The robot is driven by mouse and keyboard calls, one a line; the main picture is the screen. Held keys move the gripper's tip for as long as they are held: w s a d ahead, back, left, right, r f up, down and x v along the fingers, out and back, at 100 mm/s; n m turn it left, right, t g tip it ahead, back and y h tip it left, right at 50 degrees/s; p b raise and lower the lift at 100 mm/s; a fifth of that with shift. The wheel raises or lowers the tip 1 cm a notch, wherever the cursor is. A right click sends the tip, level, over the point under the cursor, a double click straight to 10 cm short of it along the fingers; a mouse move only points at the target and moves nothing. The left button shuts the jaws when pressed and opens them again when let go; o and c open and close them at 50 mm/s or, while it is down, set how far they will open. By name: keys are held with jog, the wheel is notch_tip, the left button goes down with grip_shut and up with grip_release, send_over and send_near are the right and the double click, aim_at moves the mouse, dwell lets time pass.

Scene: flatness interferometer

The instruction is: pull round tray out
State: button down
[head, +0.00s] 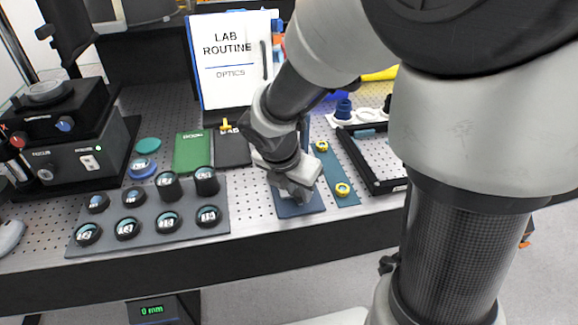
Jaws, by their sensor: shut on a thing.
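My gripper (298,194) is low over a dark blue mat (309,210) near the front of the bench, right of the lens holder rack. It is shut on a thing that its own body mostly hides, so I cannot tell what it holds. No round tray can be clearly made out. The black interferometer-like instrument (75,146) stands at the left, with a round glass-topped part (46,90) on it. My gripper is well apart from that instrument.
A grey rack (221,229) holds several round black-rimmed optics. A blue disc (142,168) and a teal disc (148,145) lie behind it. A green pad (191,153), a blue strip (337,170) with yellow rings and a black frame (374,186) are nearby. A sign (234,88) stands behind.

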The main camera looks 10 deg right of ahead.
jog(key=shift+w, duration=0.15)
jog(key=c, duration=1.5)
grip_release()
jog(key=p+v, duration=0.4)
jog(key=v, duration=1.3)
jog(key=shift+a+r+p, duration=0.1)
jog(key=shift+r+p, duration=0.1)
jog(key=shift+p, duration=0.15)
jog(key=shift+r, duration=0.1)
jog(key=s+d+r+m+y+p, duration=0.1)
jog(key=s+r+m+p, duration=0.1)
jog(key=m, duration=0.7)
jog(key=s+d+r+m+t+y+p, duration=0.1)
jog(key=s+d+r+m+p, duration=0.1)
jog(key=s+r+m, duration=0.3)
jog(key=s+d+r+m+t+y+p, duration=0.1)
jog(key=s+d+r+m+p, duration=0.1)
jog(key=m, duration=1.1)
jog(key=shift+p+v, duration=0.85)
jog(key=shift+v, duration=0.5)
